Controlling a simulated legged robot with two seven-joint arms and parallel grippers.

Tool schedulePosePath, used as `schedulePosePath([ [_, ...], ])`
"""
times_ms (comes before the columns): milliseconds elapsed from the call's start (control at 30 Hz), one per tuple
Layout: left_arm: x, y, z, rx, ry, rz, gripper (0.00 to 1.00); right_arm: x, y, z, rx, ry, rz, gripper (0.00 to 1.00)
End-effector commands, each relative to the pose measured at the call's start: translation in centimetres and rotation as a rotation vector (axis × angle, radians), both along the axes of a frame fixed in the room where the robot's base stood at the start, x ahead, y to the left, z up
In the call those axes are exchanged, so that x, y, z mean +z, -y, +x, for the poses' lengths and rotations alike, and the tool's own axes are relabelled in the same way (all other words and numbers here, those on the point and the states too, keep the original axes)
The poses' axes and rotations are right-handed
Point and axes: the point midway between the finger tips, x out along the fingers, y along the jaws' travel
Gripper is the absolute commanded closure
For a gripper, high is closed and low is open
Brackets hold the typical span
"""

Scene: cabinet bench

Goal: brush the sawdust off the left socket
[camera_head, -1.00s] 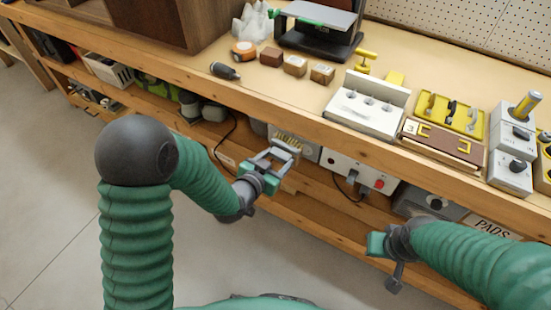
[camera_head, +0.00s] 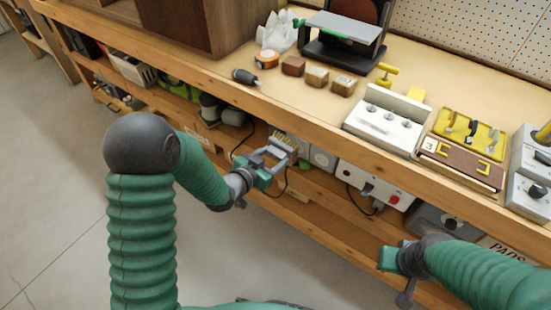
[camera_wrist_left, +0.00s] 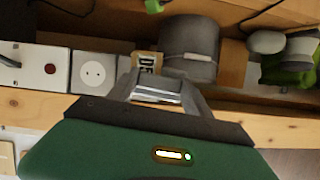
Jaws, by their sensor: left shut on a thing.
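My left gripper (camera_head: 274,152) is at the front of the shelf under the bench top, shut on what looks like a brush. A tan, dark-marked part (camera_head: 285,141) shows just past its fingertips. In the left wrist view the fingers (camera_wrist_left: 157,92) close around a grey block, with the tan part (camera_wrist_left: 148,61) behind it. A pale socket plate (camera_head: 321,158) sits right of the gripper; its round face and holes show in the left wrist view (camera_wrist_left: 93,74). I cannot make out sawdust or a second socket clearly. My right gripper (camera_head: 393,262) is low at the right, its jaws unclear.
A white box with a red button (camera_head: 375,188) stands right of the socket. Grey canisters (camera_head: 220,112) and a dark cable are on the shelf to the left. The wooden bench edge (camera_head: 300,125) overhangs the shelf. Blocks and a white hook panel (camera_head: 385,122) stand on top.

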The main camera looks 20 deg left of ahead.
Motion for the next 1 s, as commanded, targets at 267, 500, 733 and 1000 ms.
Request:
schedulePosePath([
  [267, 0.1, -0.5, -1.5, 0.001, 0.001, 0.000, 0.80, 0.2, 0.0, 0.0, 0.000, 0.000, 0.000, 1.00],
  [500, 0.1, -1.5, -4.2, 0.001, 0.000, -0.001, 0.80, 0.3, 0.0, 0.0, 0.000, 0.000, 0.000, 1.00],
  [733, 0.1, -2.0, -5.7, -0.001, 0.002, 0.000, 0.80, 0.4, 0.0, 0.0, 0.000, 0.000, 0.000, 1.00],
  [1000, 0.1, -2.1, -5.8, 0.000, 0.002, -0.001, 0.80, 0.4, 0.0, 0.0, 0.000, 0.000, 0.000, 1.00],
])
